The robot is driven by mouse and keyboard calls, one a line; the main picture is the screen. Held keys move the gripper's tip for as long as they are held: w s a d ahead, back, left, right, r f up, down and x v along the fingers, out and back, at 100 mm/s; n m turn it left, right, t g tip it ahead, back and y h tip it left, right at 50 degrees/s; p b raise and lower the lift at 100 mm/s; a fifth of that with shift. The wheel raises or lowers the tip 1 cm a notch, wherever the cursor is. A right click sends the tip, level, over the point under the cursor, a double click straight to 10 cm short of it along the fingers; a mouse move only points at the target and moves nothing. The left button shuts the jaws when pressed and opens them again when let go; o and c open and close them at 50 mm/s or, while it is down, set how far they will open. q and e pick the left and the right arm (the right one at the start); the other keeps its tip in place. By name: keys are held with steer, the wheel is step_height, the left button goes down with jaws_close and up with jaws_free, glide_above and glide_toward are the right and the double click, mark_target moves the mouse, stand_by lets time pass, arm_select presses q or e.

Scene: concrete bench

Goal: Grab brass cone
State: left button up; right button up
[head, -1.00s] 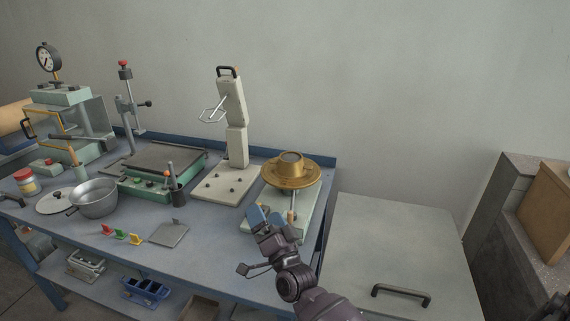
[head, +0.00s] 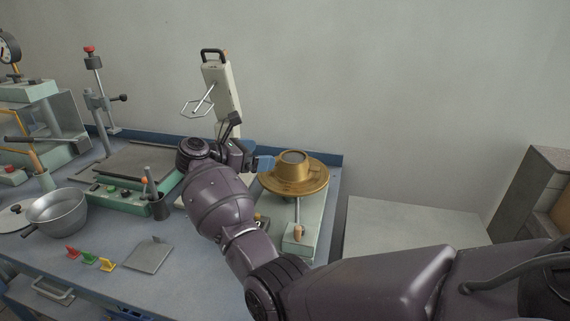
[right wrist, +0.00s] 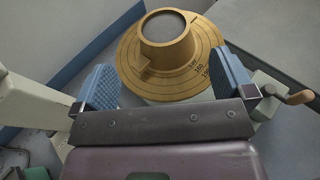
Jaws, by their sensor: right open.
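The brass cone (head: 292,167) is a gold-coloured cone with a dark flat top and a wide graduated flange, on a pale green stand at the bench's right end. My right gripper (head: 262,163) is at the cone's left side, with a blue fingertip close to it. In the right wrist view the cone (right wrist: 166,45) lies ahead, between and beyond the two blue pads of my open, empty right gripper (right wrist: 165,85). Whether a pad touches it I cannot tell. My left gripper is not in view.
A white upright instrument (head: 221,90) with a wire loop stands close behind my right gripper. A green-based plate device (head: 130,165), a pot (head: 57,212) and small coloured clips (head: 90,257) are to the left. A grey cabinet top (head: 410,225) is right of the bench.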

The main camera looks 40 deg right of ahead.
glide_toward(305, 157)
steer(key=shift+w+a+r, duration=0.3)
steer(key=shift+a+r, duration=0.35)
steer(key=shift+r, duration=0.05)
steer(key=shift+d+f, duration=0.3)
steer(key=shift+d, duration=0.35)
steer(key=shift+f+p+x, duration=0.1)
steer(key=shift+p+x, duration=0.15)
steer(key=shift+x, duration=0.9)
steer(key=shift+f+p+x, duration=0.15)
steer(key=shift+p+x, duration=0.05)
steer(key=shift+x, duration=0.95)
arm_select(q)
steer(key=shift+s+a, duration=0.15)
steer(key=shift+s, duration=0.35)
arm_select(e)
steer(key=shift+s, duration=0.1)
